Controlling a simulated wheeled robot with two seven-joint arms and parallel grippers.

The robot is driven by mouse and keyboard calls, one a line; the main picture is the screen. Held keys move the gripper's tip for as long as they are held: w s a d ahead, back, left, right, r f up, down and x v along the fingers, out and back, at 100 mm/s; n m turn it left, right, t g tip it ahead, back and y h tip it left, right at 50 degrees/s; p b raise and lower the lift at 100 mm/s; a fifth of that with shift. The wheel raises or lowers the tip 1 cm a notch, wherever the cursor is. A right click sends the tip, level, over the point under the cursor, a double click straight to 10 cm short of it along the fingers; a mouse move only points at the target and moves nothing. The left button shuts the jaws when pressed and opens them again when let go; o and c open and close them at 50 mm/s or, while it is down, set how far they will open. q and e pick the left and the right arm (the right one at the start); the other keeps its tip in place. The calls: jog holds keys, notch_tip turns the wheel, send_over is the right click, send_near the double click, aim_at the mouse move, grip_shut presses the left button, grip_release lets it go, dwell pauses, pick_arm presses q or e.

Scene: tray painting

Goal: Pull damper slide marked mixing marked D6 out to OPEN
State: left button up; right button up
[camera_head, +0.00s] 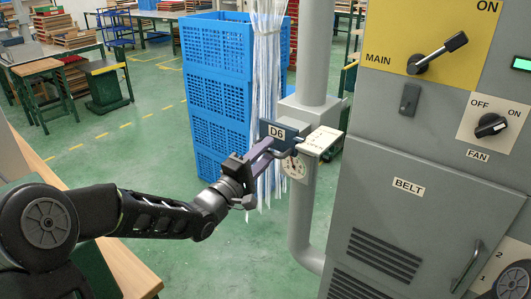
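The damper slide marked D6 (277,132) is a blue plate with a white label, at a grey box on the vertical duct in the middle. A dark curved handle (284,153) shows just below the plate. My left gripper (272,156) comes from the left with its purple fingers at this handle. They overlap it in the picture; whether they are closed around it I cannot tell. A pale lettered plate (322,140) juts out to the right, its small print unreadable. My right gripper is not in view.
A round gauge (294,165) sits just below the handle. The grey duct (303,215) runs down beside the machine cabinet (413,210) on the right. Blue crates (217,95) and clear plastic strips (267,70) stand close behind. Green floor is free below the arm.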

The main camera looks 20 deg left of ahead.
pick_arm(q)
jog(key=b+v, duration=0.1)
jog(key=v, duration=0.6)
jog(key=shift+s, duration=0.3)
jog(key=shift+a+f, duration=0.1)
